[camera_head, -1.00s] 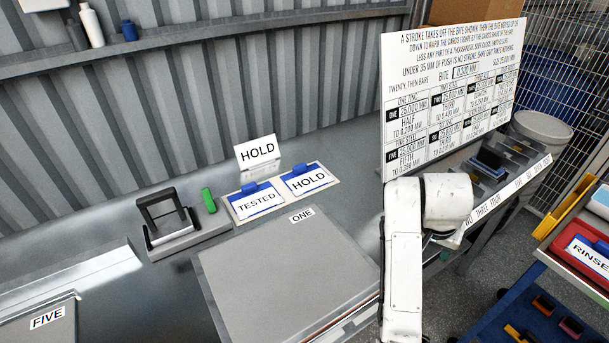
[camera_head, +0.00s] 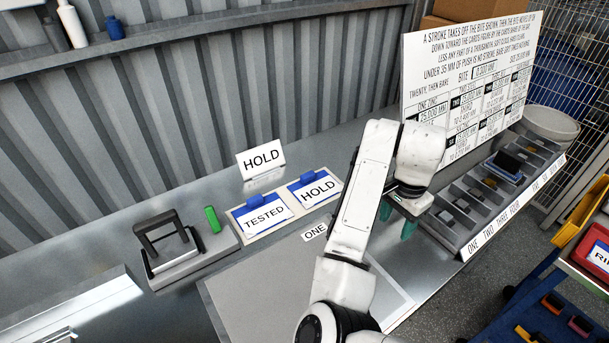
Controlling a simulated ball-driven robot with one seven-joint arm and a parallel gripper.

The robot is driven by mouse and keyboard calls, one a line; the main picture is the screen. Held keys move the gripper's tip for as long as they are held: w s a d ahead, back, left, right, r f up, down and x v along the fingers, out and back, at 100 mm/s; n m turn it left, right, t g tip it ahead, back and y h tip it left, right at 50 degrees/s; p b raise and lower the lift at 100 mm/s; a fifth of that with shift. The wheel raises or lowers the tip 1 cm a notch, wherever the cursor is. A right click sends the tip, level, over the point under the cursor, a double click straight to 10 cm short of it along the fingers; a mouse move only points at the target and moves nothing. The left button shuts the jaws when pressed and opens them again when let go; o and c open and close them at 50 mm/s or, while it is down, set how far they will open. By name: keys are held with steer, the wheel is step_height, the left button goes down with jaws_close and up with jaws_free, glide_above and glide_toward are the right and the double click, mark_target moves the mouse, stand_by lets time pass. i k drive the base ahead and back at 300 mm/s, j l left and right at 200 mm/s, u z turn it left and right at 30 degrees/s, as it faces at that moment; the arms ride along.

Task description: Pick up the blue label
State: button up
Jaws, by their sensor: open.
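Two blue-edged white cards lie side by side on the grey bench. The card reading TESTED (camera_head: 264,217) is on the left, and the card reading HOLD (camera_head: 316,188) is on the right. Each has a blue tab at its top edge. I cannot tell which one is the blue label. My gripper (camera_head: 397,219) has teal fingertips, points down and is open, with nothing seen between them. It is to the right of the cards, above the right part of the bench and apart from both cards.
A standing HOLD sign (camera_head: 261,160) is behind the cards. A black-handled block (camera_head: 167,243) and a green piece (camera_head: 212,219) are to their left. A slotted rack (camera_head: 478,205) and a large text board (camera_head: 465,85) are at right. My arm covers part of plate ONE (camera_head: 260,290).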

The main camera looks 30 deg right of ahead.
mark_target(313, 188)
steer(key=i, duration=1.15)
